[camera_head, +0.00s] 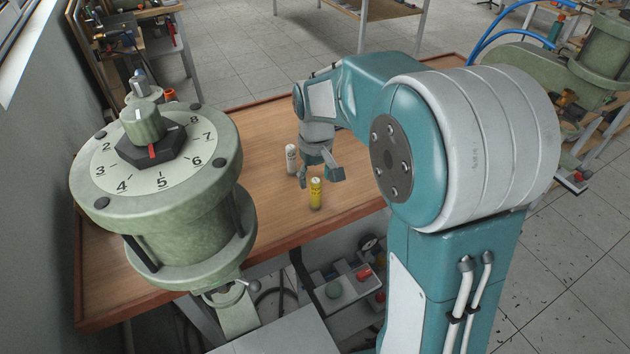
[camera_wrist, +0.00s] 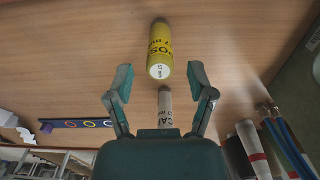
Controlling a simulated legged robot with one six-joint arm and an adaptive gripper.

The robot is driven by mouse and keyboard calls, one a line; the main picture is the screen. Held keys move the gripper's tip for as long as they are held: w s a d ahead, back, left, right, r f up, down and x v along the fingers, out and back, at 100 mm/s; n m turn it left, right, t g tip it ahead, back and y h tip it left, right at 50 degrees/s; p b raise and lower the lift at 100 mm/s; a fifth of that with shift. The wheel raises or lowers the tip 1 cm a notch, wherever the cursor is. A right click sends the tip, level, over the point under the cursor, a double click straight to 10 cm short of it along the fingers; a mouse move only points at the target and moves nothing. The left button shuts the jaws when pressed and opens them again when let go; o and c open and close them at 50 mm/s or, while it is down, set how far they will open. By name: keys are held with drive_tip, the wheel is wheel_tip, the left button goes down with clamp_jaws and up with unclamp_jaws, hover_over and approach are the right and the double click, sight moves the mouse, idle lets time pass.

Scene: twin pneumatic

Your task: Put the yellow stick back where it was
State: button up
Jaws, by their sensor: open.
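The yellow stick (camera_head: 316,194) is a short yellow cylinder with a pale end, standing upright on the wooden table in the head view. In the wrist view the yellow stick (camera_wrist: 160,45) shows its printed side and white end, just beyond my fingertips. A similar white stick (camera_head: 291,159) stands behind it to the left. The white stick (camera_wrist: 165,104) shows lower in the wrist view, partly hidden by my gripper's body. My gripper (camera_head: 320,177) is open and empty, close above and behind the yellow stick. In the wrist view my gripper (camera_wrist: 160,80) has its fingers spread wide.
A large green dial housing (camera_head: 160,235) stands at the table's left. The wooden table (camera_head: 250,225) is clear around the sticks. A dark strip with coloured rings (camera_wrist: 88,123) shows in the wrist view.

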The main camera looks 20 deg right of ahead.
wheel_tip(320, 180, up, 10)
drive_tip(key=s+m+t, duration=0.2)
drive_tip(key=s+t, duration=0.3)
drive_tip(key=s, duration=1.6)
drive_tip(key=shift+r+t, duration=0.15)
drive_tip(key=shift+t, duration=0.15)
drive_tip(key=shift+s, duration=0.15)
